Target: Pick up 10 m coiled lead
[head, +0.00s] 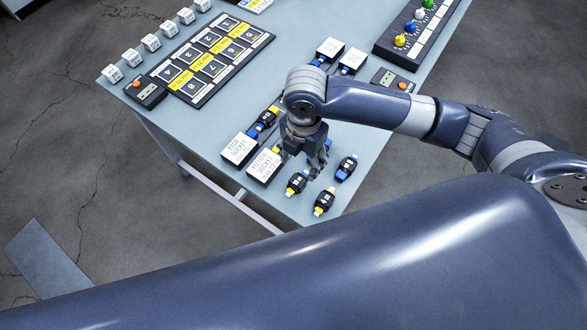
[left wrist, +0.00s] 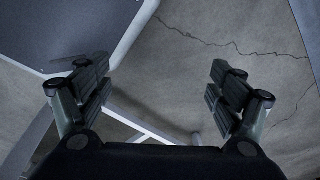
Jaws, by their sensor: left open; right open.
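Several small black coiled leads with blue or yellow ends lie on the grey table (head: 215,125). My right gripper (head: 318,163) is open, pointing down just behind these leads and hiding part of the table. My left gripper (left wrist: 160,75) is open and empty in the left wrist view, over the floor beside a table edge.
Two white-topped field socket boxes (head: 240,148) stand left of the right gripper, with more leads behind them. A numbered tray (head: 212,58) lies at the back left, near small white labelled blocks (head: 132,57). A rack with coloured knobs (head: 415,28) is at the back right.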

